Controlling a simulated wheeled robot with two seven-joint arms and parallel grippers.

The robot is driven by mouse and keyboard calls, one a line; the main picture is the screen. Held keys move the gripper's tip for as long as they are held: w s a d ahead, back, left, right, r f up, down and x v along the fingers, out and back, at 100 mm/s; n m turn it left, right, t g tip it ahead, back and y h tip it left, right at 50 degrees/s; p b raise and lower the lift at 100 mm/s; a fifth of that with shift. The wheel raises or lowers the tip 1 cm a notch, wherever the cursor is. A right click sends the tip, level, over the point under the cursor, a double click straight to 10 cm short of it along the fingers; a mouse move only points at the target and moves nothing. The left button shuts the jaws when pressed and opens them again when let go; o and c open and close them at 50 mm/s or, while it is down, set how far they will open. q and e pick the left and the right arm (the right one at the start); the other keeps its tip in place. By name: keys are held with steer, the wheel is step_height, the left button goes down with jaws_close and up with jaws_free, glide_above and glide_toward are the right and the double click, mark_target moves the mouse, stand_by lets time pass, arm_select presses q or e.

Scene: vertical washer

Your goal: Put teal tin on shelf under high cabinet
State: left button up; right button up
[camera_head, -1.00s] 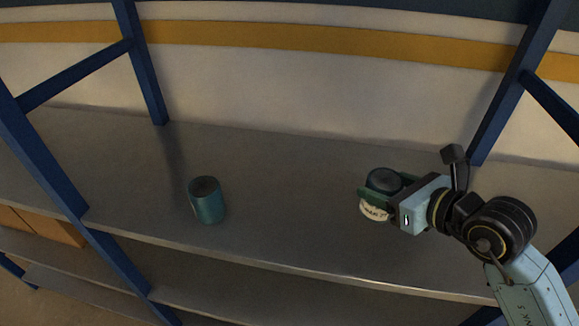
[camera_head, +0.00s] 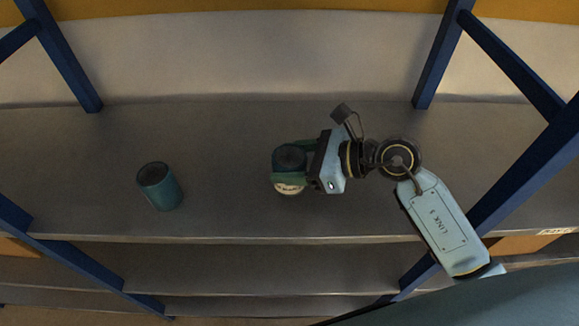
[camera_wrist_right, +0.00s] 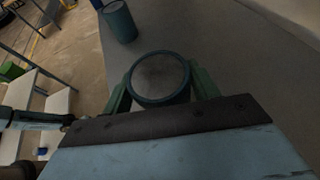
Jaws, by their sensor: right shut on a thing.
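My right gripper (camera_head: 290,162) is shut on a tin with a dark round top and a cream label low on its side (camera_head: 289,187). Its green fingers lie on either side of the tin, over the upper shelf board. In the right wrist view the held tin (camera_wrist_right: 160,78) sits upright between the fingers, its rim dark teal. I cannot tell if its base touches the board. A second, teal tin (camera_head: 161,187) stands free on the board to the left; it also shows in the right wrist view (camera_wrist_right: 120,22). My left gripper is not in view.
The grey shelf board (camera_head: 225,215) has free room between the two tins and behind them. Blue rack posts (camera_head: 62,58) (camera_head: 438,62) stand left and right, with slanted braces. Lower shelves (camera_head: 270,267) lie below the front edge.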

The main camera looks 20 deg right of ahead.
steer(key=shift+f, duration=1.2)
steer(key=o, duration=1.1)
steer(key=shift+r, duration=0.2)
steer(key=shift+b+v, duration=0.65)
steer(key=shift+v, duration=5.4)
steer(key=shift+f, duration=0.15)
